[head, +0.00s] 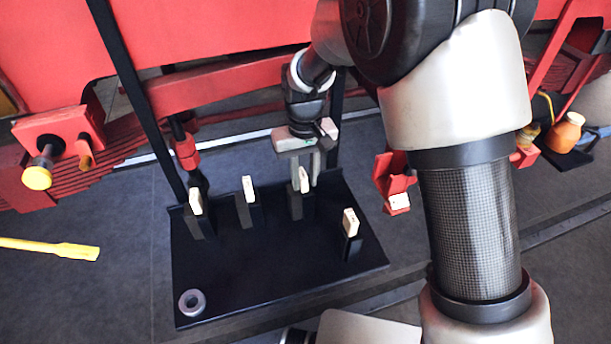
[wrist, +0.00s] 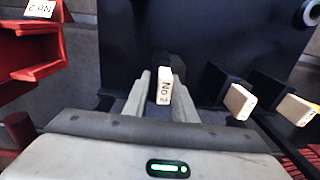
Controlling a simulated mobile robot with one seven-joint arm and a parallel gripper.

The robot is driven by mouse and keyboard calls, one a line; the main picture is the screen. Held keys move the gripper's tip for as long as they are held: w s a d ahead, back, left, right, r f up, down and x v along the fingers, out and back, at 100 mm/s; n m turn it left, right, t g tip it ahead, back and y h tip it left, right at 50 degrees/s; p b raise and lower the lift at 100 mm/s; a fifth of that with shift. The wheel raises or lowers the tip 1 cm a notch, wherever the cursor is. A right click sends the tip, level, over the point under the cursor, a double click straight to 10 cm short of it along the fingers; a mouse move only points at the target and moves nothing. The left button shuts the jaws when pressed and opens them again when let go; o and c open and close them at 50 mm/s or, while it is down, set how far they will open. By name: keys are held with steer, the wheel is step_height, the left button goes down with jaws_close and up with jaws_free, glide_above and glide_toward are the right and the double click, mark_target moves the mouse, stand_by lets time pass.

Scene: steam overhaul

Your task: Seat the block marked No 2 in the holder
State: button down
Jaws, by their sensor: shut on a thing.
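The block marked No 2 (wrist: 163,88) is a pale cream piece with dark lettering, between my gripper's fingers (wrist: 161,100) in the wrist view. In the head view this block (head: 304,181) is at the top of a dark post, and my gripper (head: 308,170) reaches down to it from above. My gripper is shut on the block. I cannot tell whether the block still touches the post. The holder is a red bracket (head: 394,178) with a white label, right of the gripper in the head view. In the wrist view the holder (wrist: 35,68) is at upper left, its label reading No 2.
Other pale blocks stand on dark posts: two to the left (head: 196,201) (head: 249,188) and one at front right (head: 350,222). The black tray (head: 270,285) carries them, with a grey ring (head: 192,302) at its front left. Red machinery (head: 200,35) spans the back.

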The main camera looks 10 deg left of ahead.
steer(key=shift+s+a+f, duration=0.15)
steer(key=shift+s+f, duration=0.15)
steer(key=shift+s, duration=0.1)
steer(key=shift+w+r+p, duration=0.15)
steer(key=shift+r+p, duration=0.4)
steer(key=shift+r, duration=0.1)
steer(key=shift+w+r+p, duration=0.15)
steer(key=shift+r+p, duration=0.35)
steer(key=shift+r, duration=0.45)
steer(key=shift+w+r, duration=0.1)
steer(key=shift+r, duration=0.05)
